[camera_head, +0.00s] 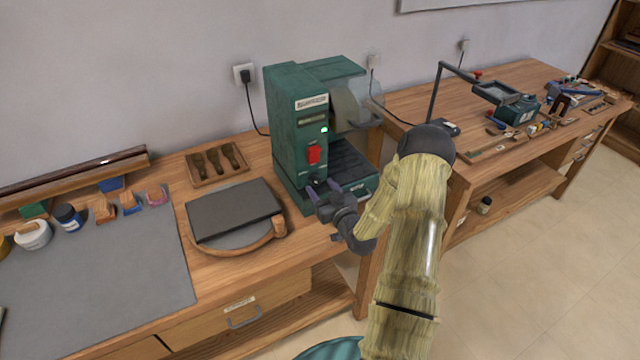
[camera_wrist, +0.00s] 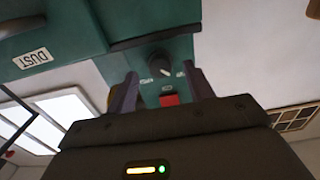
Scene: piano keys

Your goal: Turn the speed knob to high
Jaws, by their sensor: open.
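The green machine (camera_head: 300,120) stands on the workbench, with a red switch (camera_head: 313,154) on its front. The dark round speed knob (camera_wrist: 158,62) is on the machine's front in the wrist view, with a pale pointer mark slanting to the lower right of the picture. Small labels beside it are too small to read. My gripper (camera_head: 323,190) is open and empty in front of the machine's lower front. In the wrist view its two fingers (camera_wrist: 162,77) stand either side of the knob's line, apart from each other. I cannot tell whether they touch the knob; the head view mostly hides it.
A dark plate (camera_head: 235,208) on a round wooden board and a tool tray (camera_head: 217,163) lie left of the machine. A grey mat (camera_head: 100,265) covers the bench further left. A second bench (camera_head: 415,98) with a lamp stands right.

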